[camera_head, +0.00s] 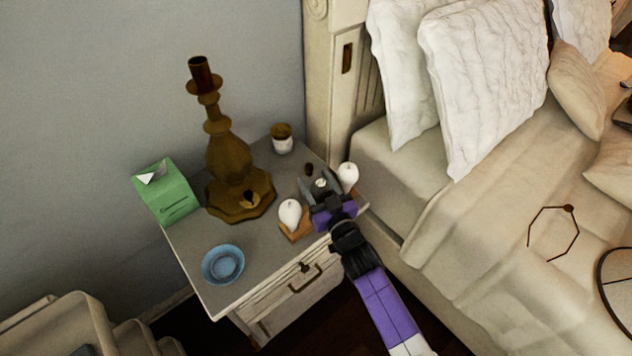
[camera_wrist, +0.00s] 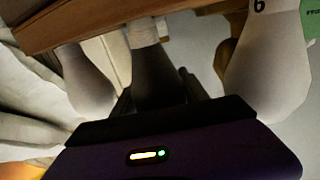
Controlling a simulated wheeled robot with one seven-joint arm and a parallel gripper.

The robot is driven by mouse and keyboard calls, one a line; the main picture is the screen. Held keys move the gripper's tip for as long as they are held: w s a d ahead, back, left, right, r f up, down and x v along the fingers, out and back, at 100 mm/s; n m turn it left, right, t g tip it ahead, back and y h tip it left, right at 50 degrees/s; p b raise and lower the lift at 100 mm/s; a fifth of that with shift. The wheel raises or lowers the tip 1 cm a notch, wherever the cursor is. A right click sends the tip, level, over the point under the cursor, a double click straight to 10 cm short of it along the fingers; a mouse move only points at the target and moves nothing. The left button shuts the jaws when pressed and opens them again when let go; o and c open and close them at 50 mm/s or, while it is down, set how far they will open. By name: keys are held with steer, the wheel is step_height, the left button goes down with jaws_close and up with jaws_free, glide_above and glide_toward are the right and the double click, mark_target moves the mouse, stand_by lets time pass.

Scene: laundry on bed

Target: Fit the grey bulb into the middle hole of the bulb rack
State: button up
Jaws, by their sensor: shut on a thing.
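The wooden bulb rack (camera_head: 297,236) stands at the front of the nightstand. One white bulb (camera_head: 290,213) stands at its left end and another white bulb (camera_head: 347,177) at its right end. My gripper (camera_head: 321,187) is between them, over the rack's middle. In the wrist view my gripper (camera_wrist: 160,100) is shut on the grey bulb (camera_wrist: 155,72), between the two white bulbs. The grey bulb's pale neck points to the rack's edge (camera_wrist: 100,18). The middle hole is hidden, so I cannot tell whether the neck is in it.
On the nightstand (camera_head: 260,255) are a brown lamp base (camera_head: 230,165), a green box (camera_head: 165,192), a blue bowl (camera_head: 223,264) and a small cup (camera_head: 282,139). The bed (camera_head: 470,215) stands to the right. Bare top lies between bowl and rack.

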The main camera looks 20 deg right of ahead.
mark_target(320, 198)
steer(key=shift+f, duration=0.15)
steer(key=o, duration=1.4)
steer(key=shift+s+d+p, duration=0.2)
steer(key=shift+s+p, duration=0.2)
steer(key=shift+s, duration=3.5)
